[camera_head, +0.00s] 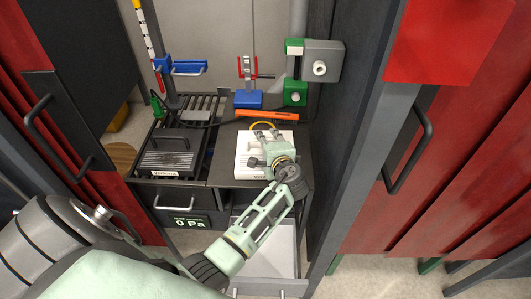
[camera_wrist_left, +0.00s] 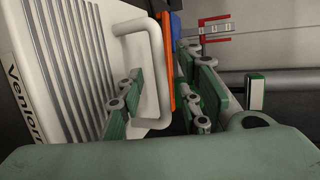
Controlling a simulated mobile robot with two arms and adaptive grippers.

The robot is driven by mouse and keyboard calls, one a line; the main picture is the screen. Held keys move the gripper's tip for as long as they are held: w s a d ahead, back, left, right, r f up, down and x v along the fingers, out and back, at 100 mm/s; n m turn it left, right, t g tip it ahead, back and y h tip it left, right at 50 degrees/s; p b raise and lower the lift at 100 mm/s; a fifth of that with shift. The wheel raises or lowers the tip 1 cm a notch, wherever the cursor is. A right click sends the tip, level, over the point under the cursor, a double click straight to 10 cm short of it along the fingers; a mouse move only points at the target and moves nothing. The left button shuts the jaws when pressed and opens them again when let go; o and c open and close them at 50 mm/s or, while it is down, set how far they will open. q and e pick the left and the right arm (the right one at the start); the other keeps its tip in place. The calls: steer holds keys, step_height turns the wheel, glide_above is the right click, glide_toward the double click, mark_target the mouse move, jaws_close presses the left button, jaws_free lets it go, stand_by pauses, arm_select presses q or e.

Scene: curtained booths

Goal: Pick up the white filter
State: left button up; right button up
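The white filter (camera_head: 241,163) is a flat white box lying on the right part of the dark worktop. In the left wrist view the white filter (camera_wrist_left: 58,70) shows dark ribs, lettering along its edge and a white bar handle (camera_wrist_left: 155,85). My left gripper (camera_head: 265,150) is over the filter and hides part of it. In the left wrist view the left gripper's fingers (camera_wrist_left: 165,100) are spread apart, with the handle between them. I cannot tell whether either finger touches the handle. My right gripper is not in view.
An orange bar (camera_head: 267,115) lies just behind the filter. A dark ribbed unit (camera_head: 168,160) stands on the left of the worktop. A blue-based stand (camera_head: 248,98) and a green-and-grey clamp (camera_head: 320,62) are at the back. A dark post (camera_head: 362,130) closes the right side.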

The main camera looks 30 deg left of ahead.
arm_select(q)
jaws_close()
stand_by(0.6)
